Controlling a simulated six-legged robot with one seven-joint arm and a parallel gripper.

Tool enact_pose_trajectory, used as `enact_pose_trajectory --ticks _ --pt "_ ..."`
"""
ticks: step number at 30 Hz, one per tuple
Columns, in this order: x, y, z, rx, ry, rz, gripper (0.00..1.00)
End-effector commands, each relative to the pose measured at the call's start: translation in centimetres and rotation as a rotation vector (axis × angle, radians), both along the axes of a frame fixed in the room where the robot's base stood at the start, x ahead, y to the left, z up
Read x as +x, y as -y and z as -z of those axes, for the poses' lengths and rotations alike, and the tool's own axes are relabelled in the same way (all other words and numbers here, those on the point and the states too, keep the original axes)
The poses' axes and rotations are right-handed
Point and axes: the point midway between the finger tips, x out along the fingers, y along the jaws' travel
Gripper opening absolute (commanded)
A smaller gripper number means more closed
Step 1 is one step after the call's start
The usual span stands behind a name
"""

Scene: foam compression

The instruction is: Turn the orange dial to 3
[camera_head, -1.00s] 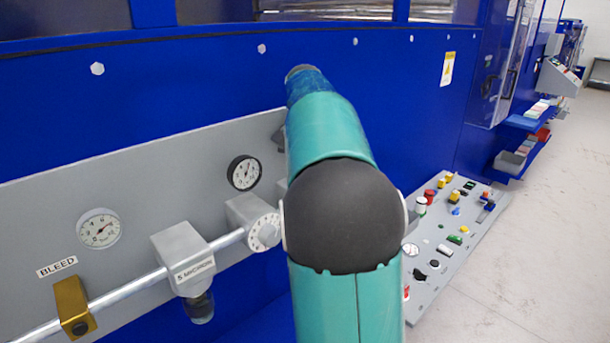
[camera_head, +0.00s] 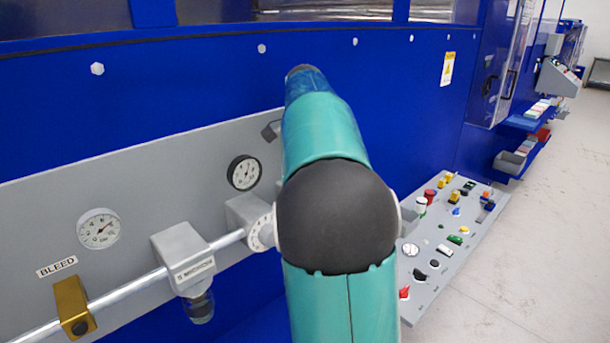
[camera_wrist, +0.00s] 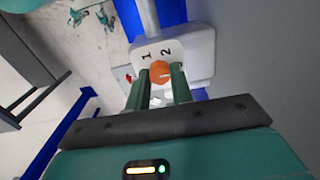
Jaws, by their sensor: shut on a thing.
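The orange dial (camera_wrist: 160,73) sits on a white plate (camera_wrist: 201,52) in the wrist view. The numbers 1 and 2 show on the plate beyond the dial; no 3 is visible. My gripper (camera_wrist: 165,80) has its two green fingers on either side of the dial and is shut on it. The lower part of the plate is hidden behind the fingers and the palm. In the head view my teal arm covers the place where the gripper works, so the dial does not show there.
A grey panel with a black gauge (camera_head: 244,172), a white gauge (camera_head: 99,228) and a pipe (camera_head: 135,282) is left of my arm. A sloped control board (camera_head: 450,240) with several buttons stands to the right. Open floor (camera_head: 545,240) lies beyond it.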

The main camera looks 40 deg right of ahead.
Motion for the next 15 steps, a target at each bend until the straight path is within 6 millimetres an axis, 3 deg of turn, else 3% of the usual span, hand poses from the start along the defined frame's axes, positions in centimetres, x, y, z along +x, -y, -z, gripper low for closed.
enact_pose_trajectory --ticks 5,6,9,15 --pt "0.01 0.04 -0.11 -0.002 0.003 0.001 0.00" --pt "0.01 0.03 -0.11 -0.002 0.003 0.001 0.24" --pt "0.01 0.03 -0.10 -0.002 0.002 0.000 0.44" --pt "0.00 0.01 -0.05 -0.001 0.001 0.000 0.44"
